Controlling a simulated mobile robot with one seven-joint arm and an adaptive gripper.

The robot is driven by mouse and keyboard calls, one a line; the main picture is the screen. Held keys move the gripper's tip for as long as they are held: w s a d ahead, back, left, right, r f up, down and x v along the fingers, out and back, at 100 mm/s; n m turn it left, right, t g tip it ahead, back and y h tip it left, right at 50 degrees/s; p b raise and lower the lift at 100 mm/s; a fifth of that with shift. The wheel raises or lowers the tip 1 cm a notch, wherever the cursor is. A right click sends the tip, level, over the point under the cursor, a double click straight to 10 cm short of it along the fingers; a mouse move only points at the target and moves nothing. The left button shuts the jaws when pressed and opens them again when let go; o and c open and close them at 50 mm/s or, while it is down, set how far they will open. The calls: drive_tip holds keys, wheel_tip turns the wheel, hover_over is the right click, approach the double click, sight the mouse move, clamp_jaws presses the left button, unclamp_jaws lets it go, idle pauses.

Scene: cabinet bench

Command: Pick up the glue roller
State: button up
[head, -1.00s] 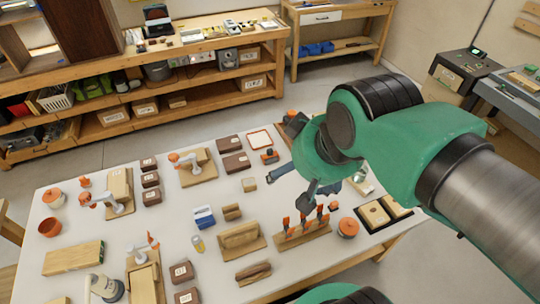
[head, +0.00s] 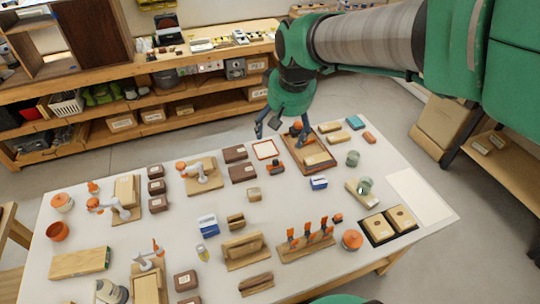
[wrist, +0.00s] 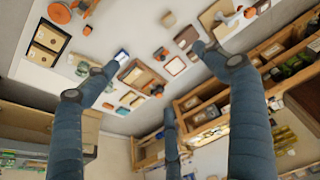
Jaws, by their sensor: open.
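A small orange and black tool (head: 276,167), possibly the glue roller, lies on the white table beside a red-rimmed square tray (head: 265,149); it also shows in the wrist view (wrist: 160,54). A second orange and dark tool (head: 297,128) is at the far end of a wooden tray (head: 322,168); its wrist-view counterpart (wrist: 155,90) is small. I cannot tell for certain which is the glue roller. My gripper (head: 279,133) is open and empty above the table's far edge, near both. In the wrist view its fingers (wrist: 160,52) are spread wide.
Brown boxes (head: 241,173) stand left of the first orange tool. A blue and white box (head: 318,183) and a rack of orange-handled tools (head: 306,246) are nearer. A shelf bench (head: 130,125) runs behind the table. Bare tabletop lies around the small wooden block (head: 254,194).

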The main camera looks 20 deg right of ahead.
drive_tip(key=w+d+f, duration=0.2)
drive_tip(key=w+f, duration=0.2)
drive_tip(key=w, duration=0.4)
drive_tip(key=g+p, duration=0.3)
drive_tip(key=g, duration=0.1)
hover_over(276, 162)
wheel_tip(276, 162, down, 30)
drive_tip(key=shift+w+f, duration=0.1)
drive_tip(key=shift+f, duration=0.45)
drive_tip(key=shift+f, duration=0.15)
drive_tip(key=shift+f+b, duration=0.35)
drive_tip(key=shift+f, duration=3.8)
drive_tip(key=shift+f, duration=0.1)
